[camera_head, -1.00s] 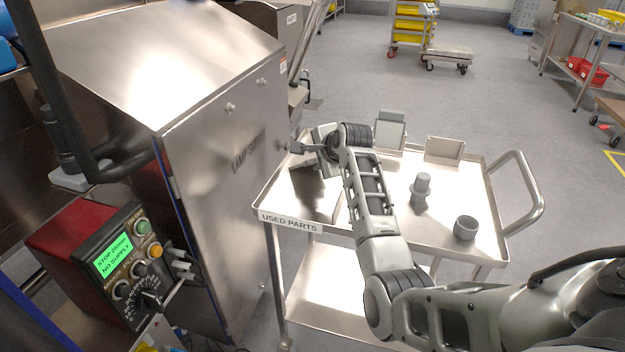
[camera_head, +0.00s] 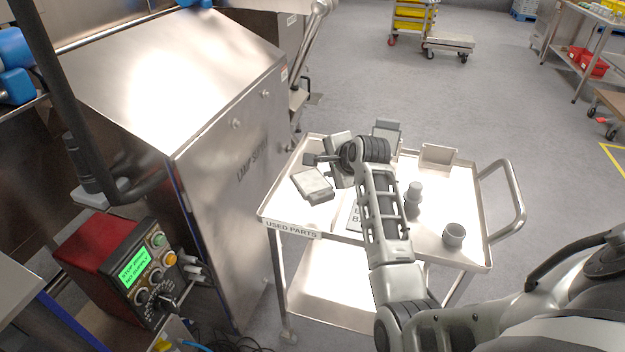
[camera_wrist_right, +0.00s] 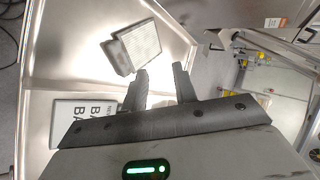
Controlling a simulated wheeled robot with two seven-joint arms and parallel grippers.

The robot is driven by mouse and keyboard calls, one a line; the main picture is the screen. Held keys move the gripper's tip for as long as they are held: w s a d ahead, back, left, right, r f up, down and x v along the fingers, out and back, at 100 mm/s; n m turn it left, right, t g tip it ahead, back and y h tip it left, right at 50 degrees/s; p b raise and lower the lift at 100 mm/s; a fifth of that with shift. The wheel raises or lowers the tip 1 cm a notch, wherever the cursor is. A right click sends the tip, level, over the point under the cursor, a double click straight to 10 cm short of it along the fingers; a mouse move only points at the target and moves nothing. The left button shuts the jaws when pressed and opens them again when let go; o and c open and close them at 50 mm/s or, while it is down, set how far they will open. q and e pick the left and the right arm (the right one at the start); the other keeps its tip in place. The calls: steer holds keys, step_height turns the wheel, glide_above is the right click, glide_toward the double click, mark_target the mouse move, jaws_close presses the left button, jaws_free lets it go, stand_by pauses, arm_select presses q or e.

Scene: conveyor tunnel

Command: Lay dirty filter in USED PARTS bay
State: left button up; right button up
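The dirty filter (camera_head: 313,184), a pale grey rectangular block with a ribbed face, lies at the left end of the steel cart's tray (camera_head: 275,212), behind the USED PARTS label (camera_head: 291,229). In the right wrist view the filter (camera_wrist_right: 140,42) lies just beyond the fingertips, tilted in the picture. My right gripper (camera_head: 314,159) is above the tray, just behind the filter. In the right wrist view its fingers (camera_wrist_right: 160,84) are apart with nothing between them. A printed placard (camera_wrist_right: 85,115) lies on the tray, partly hidden by my right arm in the head view. My left gripper is not in view.
The tray also holds a grey block (camera_head: 386,137), an open box (camera_head: 437,157), a stepped cylinder (camera_head: 413,200) and a grey cup (camera_head: 453,235). A steel lamp supply cabinet (camera_head: 235,170) stands close on the left. A control box (camera_head: 135,270) is at lower left.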

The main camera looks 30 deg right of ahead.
steer(key=shift+r, duration=0.1)
step_height(320, 180, up, 8)
steer(key=s, duration=0.2)
steer(key=s+a+f+n+g+y, duration=0.1)
steer(key=s+a+f+n+g, duration=0.1)
steer(key=s+a+f+n, duration=0.6)
steer(key=s+a+f+n+g, duration=0.2)
steer(key=s+a+n, duration=0.3)
steer(key=s, duration=0.8)
steer(key=s+a+f+n+g+y, duration=0.1)
steer(key=s+a+f+n+g, duration=0.1)
steer(key=s+a+f+n, duration=0.55)
step_height(320, 180, down, 7)
steer(key=w+a+n+t+y, duration=0.1)
steer(key=w+a+t, duration=0.1)
steer(key=t, duration=0.4)
steer(key=shift+w+y, duration=0.4)
steer(key=shift+w, duration=0.05)
